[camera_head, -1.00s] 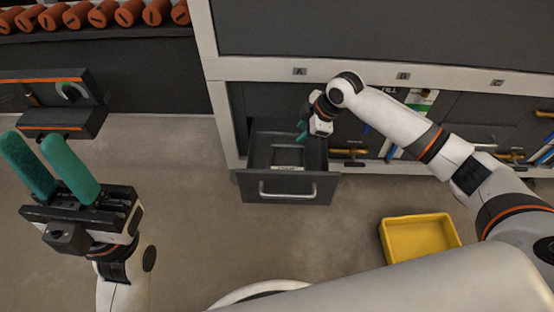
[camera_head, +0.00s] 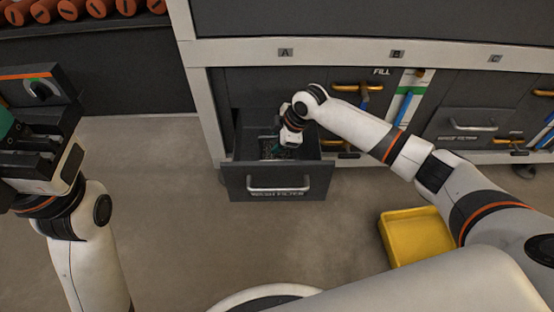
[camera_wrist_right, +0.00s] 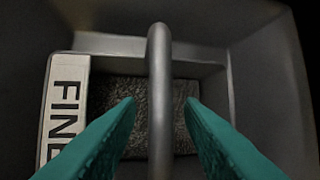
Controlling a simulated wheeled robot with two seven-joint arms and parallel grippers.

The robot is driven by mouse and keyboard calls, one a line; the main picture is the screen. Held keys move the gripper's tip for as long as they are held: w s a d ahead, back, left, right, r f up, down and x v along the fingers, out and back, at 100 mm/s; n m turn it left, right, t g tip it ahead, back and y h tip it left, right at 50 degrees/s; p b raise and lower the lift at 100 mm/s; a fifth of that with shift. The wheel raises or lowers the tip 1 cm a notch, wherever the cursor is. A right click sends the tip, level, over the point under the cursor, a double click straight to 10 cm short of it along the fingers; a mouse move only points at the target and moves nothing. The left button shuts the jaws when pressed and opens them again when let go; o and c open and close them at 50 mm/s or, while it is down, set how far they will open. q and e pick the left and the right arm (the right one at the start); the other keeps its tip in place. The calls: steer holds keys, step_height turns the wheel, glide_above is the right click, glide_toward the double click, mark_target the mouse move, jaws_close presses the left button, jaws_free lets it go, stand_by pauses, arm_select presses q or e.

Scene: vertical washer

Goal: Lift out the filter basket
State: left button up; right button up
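The filter basket (camera_wrist_right: 228,85) shows in the right wrist view as a grey rectangular box with a dark, rough inside and a white label reading "FINE" (camera_wrist_right: 68,105). A grey bar handle (camera_wrist_right: 159,60) runs over its middle. My right gripper (camera_wrist_right: 160,105) is open, with one teal finger on each side of the handle and a gap on both sides. In the head view, my right gripper (camera_head: 274,150) reaches down into the open drawer (camera_head: 275,183) under mark A, largely hiding the basket. My left gripper (camera_head: 10,130) is cut off at the left edge, with only part of a teal finger visible.
A yellow tray (camera_head: 415,236) lies on the floor right of the drawer. Another drawer front (camera_head: 470,126) is shut under mark C. Yellow handles (camera_head: 358,87) and blue levers stand between. The floor left of the drawer is clear.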

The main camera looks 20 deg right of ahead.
jaws_close()
steer(key=shift+r, duration=0.1)
stand_by(1.3)
